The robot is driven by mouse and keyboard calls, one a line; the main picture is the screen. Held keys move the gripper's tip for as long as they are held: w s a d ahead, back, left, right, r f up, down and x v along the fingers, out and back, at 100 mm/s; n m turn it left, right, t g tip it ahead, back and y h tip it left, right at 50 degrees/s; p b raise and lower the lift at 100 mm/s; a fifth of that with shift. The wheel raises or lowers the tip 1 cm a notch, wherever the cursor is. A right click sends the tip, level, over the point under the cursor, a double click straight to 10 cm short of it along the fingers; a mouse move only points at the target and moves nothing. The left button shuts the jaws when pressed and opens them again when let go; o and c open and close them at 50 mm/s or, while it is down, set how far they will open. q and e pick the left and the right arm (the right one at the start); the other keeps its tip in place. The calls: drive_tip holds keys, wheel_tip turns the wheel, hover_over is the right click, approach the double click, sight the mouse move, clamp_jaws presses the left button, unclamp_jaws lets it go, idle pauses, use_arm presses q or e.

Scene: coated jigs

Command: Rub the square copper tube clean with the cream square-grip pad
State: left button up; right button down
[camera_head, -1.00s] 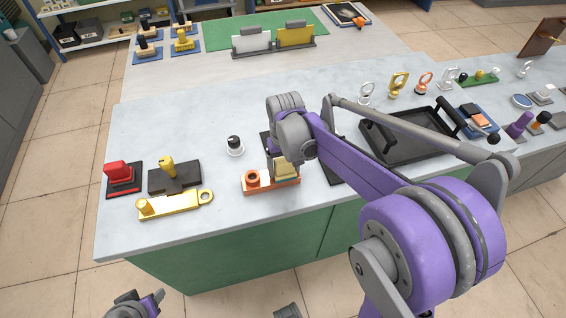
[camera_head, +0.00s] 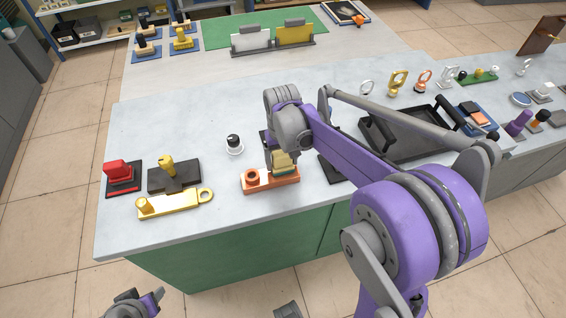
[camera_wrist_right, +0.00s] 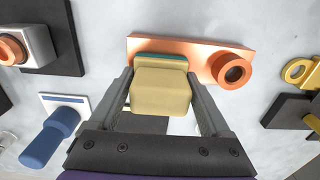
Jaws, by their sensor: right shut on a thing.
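The copper piece (camera_head: 262,185) lies near the front edge of the counter. It is a copper bar with a round, open collar at its left end in the head view; it also shows in the right wrist view (camera_wrist_right: 180,46). My right gripper (camera_head: 284,153) is shut on the cream square-grip pad (camera_wrist_right: 162,92), which has a teal face. The pad sits at the bar beside the collar, apparently touching it; the contact is hidden. A square tube shape is not clearly visible. My left gripper (camera_head: 137,302) is low at the bottom left, away from the counter.
A gold jig (camera_head: 180,205), a dark block with a yellow knob (camera_head: 174,178) and a red-handled pad (camera_head: 118,172) stand to the left. A black-knobbed white piece (camera_head: 234,145) stands behind. A dark tray (camera_head: 408,150) is to the right.

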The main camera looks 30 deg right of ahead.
sight(283, 155)
drive_tip(key=shift+s, duration=0.2)
drive_tip(key=shift+s+a+f, duration=0.1)
drive_tip(key=shift+s+a, duration=0.05)
drive_tip(key=shift+s, duration=0.4)
drive_tip(key=shift+s+a, duration=0.15)
drive_tip(key=shift+s, duration=0.35)
use_arm(q)
drive_tip(key=shift+f, duration=0.1)
use_arm(e)
drive_tip(key=shift+w, duration=0.15)
drive_tip(key=shift+w+d, duration=0.2)
drive_tip(key=shift+w, duration=0.55)
drive_tip(key=shift+w+r+p, duration=0.1)
drive_tip(key=shift+r+p, duration=1.85)
drive_tip(key=shift+r, duration=1.55)
use_arm(q)
drive_tip(key=r, duration=0.1)
drive_tip(key=w+r, duration=0.1)
drive_tip(key=r, duration=0.3)
drive_tip(key=shift+w, duration=0.25)
drive_tip(key=shift+s, duration=0.15)
use_arm(e)
drive_tip(key=shift+f, duration=0.1)
